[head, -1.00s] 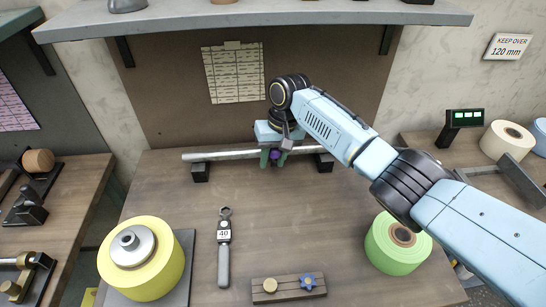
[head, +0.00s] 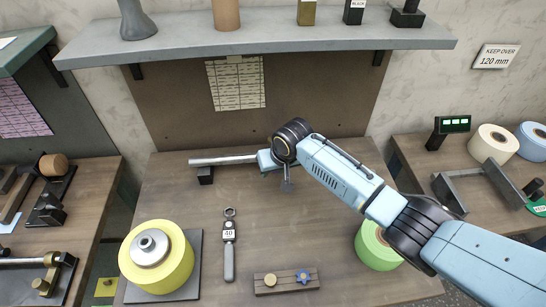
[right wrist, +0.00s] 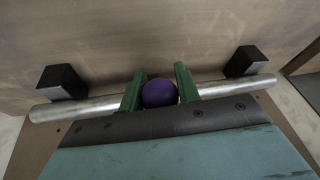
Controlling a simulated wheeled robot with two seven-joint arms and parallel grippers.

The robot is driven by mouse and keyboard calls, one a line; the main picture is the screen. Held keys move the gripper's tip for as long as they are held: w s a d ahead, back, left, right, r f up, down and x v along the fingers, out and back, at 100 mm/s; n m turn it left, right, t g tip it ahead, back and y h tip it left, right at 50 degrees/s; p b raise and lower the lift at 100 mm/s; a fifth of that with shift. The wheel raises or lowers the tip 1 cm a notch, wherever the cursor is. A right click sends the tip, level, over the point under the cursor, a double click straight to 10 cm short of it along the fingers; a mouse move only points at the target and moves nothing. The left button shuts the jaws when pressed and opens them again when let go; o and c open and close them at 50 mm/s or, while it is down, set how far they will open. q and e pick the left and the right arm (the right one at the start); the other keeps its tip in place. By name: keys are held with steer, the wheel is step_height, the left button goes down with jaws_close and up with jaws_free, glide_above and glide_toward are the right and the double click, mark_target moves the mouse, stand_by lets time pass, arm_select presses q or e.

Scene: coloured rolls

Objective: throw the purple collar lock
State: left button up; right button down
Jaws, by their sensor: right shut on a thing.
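The purple collar lock (right wrist: 159,93) shows in the right wrist view as a round purple knob by a silver bar (right wrist: 90,108). My right gripper (right wrist: 159,82) has its two green fingers on either side of the knob, shut on it. In the head view my right wrist and forearm cover the lock and the right part of the bar (head: 222,160). Only the light blue gripper body shows there, and its fingertips are hidden. My left gripper is not in view.
The bar rests on black supports (head: 205,176). In front are a yellow roll (head: 178,262), a gauge marked 40 (head: 229,250), a wooden block with two knobs (head: 286,281) and a green roll (head: 372,248). A grey shelf (head: 260,45) overhangs the back. The table middle is clear.

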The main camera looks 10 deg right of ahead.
steer(key=shift+s+t+p, duration=0.2)
steer(key=shift+t+p, duration=0.3)
steer(key=shift+t, duration=0.3)
steer(key=shift+s+f+t+p, duration=0.1)
steer(key=shift+f+t+p, duration=0.25)
steer(key=shift+t, duration=0.25)
steer(key=c, duration=1)
jaws_free()
steer(key=shift+f, duration=0.1)
steer(key=shift+c, duration=0.2)
steer(key=p+v, duration=0.1)
steer(key=v, duration=1.2)
steer(key=shift+s+p, duration=0.2)
steer(key=shift+p, duration=0.15)
